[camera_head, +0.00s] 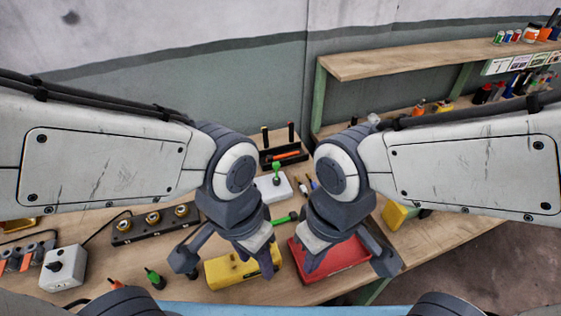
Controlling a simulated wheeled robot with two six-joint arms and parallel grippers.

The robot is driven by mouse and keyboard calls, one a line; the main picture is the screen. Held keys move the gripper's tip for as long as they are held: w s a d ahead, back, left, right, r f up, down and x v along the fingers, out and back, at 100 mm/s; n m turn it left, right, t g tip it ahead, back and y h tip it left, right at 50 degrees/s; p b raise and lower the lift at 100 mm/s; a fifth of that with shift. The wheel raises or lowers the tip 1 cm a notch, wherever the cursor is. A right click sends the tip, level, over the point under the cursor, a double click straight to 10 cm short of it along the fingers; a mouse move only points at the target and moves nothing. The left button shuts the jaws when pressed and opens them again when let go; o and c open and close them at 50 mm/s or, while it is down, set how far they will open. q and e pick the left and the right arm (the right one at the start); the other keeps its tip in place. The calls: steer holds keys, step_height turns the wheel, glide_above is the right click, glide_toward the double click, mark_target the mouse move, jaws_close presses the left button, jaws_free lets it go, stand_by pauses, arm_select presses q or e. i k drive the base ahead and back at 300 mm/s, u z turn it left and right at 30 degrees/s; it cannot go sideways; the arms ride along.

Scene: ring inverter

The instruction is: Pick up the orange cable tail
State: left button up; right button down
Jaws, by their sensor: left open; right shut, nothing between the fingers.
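A small orange piece with a dark tip (116,284) shows at the bottom left of the table, partly hidden by my own body; it may be the orange cable tail, but I cannot tell for sure. A similar green piece (156,279) stands to its right. My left gripper (226,266) is open and empty, pointing down above the yellow block (222,277), right of both pieces. My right gripper (349,268) is shut and empty, above the red tray (304,262).
A grey box with a black knob (63,268) and a dark strip with brass posts (134,232) stand on the left. A white box with a green knob (273,189) is behind the grippers. A shelf (400,61) runs along the back right.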

mark_target(269, 158)
steer(key=k, duration=1.15)
steer(key=z, duration=1.15)
steer(key=i, duration=1.3)
steer(key=u, duration=0.5)
steer(key=i, duration=0.5)
steer(key=u, duration=0.5)
